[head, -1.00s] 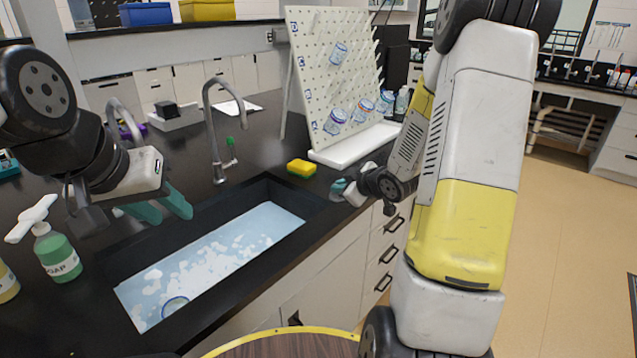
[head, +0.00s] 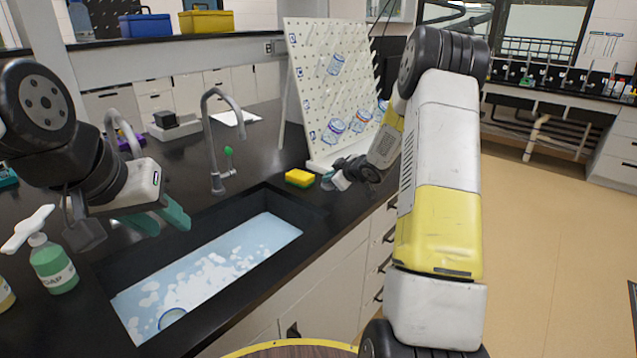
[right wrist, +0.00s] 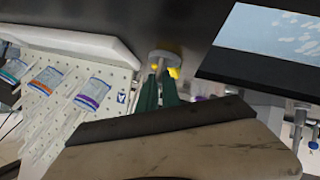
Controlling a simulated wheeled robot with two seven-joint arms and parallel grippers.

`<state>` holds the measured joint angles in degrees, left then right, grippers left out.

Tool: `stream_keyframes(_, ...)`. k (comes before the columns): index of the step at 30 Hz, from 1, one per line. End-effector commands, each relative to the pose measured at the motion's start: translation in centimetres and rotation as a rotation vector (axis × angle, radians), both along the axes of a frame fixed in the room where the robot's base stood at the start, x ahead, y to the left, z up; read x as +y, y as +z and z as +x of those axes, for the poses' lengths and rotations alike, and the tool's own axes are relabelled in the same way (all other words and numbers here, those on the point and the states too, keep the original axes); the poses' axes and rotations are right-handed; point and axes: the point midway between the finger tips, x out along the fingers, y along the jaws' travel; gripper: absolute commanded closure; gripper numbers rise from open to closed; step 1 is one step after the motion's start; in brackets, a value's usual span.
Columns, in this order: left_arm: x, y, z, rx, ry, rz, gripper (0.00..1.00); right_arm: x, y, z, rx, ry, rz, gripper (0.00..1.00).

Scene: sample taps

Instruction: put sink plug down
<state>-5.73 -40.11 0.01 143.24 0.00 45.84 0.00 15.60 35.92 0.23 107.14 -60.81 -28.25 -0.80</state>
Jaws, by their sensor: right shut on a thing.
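The sink plug (right wrist: 163,57) is a grey disc with a short stem, seen in the right wrist view. My right gripper (right wrist: 160,86) is shut on its stem with dark green fingers. In the head view my right gripper (head: 329,182) is low by the black counter, right of the sponge and beyond the sink's right end; the plug is too small to make out there. Whether the plug touches the counter I cannot tell. My left gripper (head: 162,216) is empty, its teal fingers apart, above the counter at the sink's left side.
The sink (head: 262,194) holds water with foam and a round glass item (head: 172,318). A yellow-green sponge (head: 299,178) lies close to my right gripper. A pegboard (head: 310,75) with labelled beakers stands behind. A tap (head: 216,145) and soap bottle (head: 53,265) stand near the sink.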

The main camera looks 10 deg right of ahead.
Motion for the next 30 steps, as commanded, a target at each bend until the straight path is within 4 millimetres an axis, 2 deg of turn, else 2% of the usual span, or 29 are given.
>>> stream_keyframes(2,0.0,0.0,0.0,0.0,0.0,0.0,0.64,-0.3,-0.1,0.8,-0.002,-0.001,-0.001,1.0)
stream_keyframes(6,0.0,0.0,0.0,0.0,0.0,0.0,0.64,-0.2,-2.5,0.6,0.003,0.0,0.0,1.0)
stream_keyframes(9,0.0,0.0,0.0,0.0,0.0,0.0,0.64,-0.1,-3.5,0.6,0.0,0.001,0.001,1.0)
stream_keyframes(19,0.0,0.0,0.0,0.0,0.0,0.0,0.64,-0.2,-3.8,0.6,-0.001,-0.001,0.001,1.0)
stream_keyframes(21,0.0,0.0,0.0,0.0,0.0,0.0,0.64,-0.2,-3.8,0.6,-0.001,0.0,0.0,0.8)
stream_keyframes(23,0.0,0.0,0.0,0.0,0.0,0.0,0.64,-0.2,-3.8,0.6,-0.001,0.0,0.0,0.7)
stream_keyframes(30,0.0,0.0,0.0,0.0,0.0,0.0,0.64,-0.2,-3.7,0.6,-0.001,0.0,0.0,0.7)
